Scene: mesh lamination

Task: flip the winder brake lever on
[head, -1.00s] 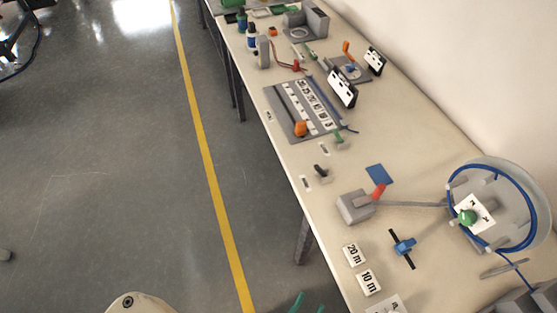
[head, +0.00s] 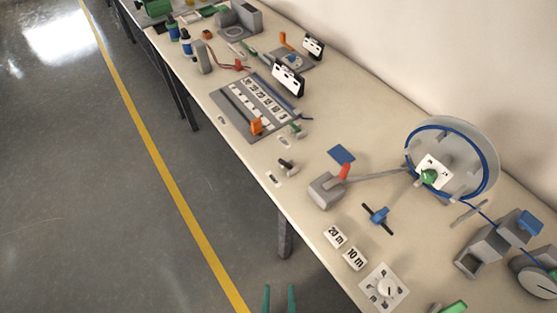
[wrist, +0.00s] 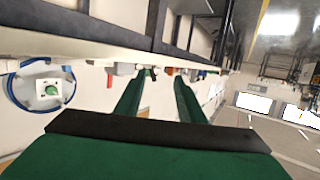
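The winder (head: 452,160) is a clear round drum with a blue ring and a green knob, at the right of the bench in the head view. It also shows at the left of the wrist view (wrist: 45,90). To its left stands a grey block (head: 326,190) with a red-handled lever (head: 344,172), which appears to be the brake lever. A grey bar runs from the block toward the winder. My gripper (head: 279,291) is at the bottom edge of the head view, off the bench's front side, well apart from the lever. Its green fingers (wrist: 162,75) are spread and empty.
A blue clamp-like part (head: 377,215), 20 m (head: 335,236) and 10 m (head: 355,259) tiles and a white dial (head: 384,288) lie near the lever. A blue pad (head: 341,154) lies behind it. The bench's front edge runs diagonally. Open floor is at left.

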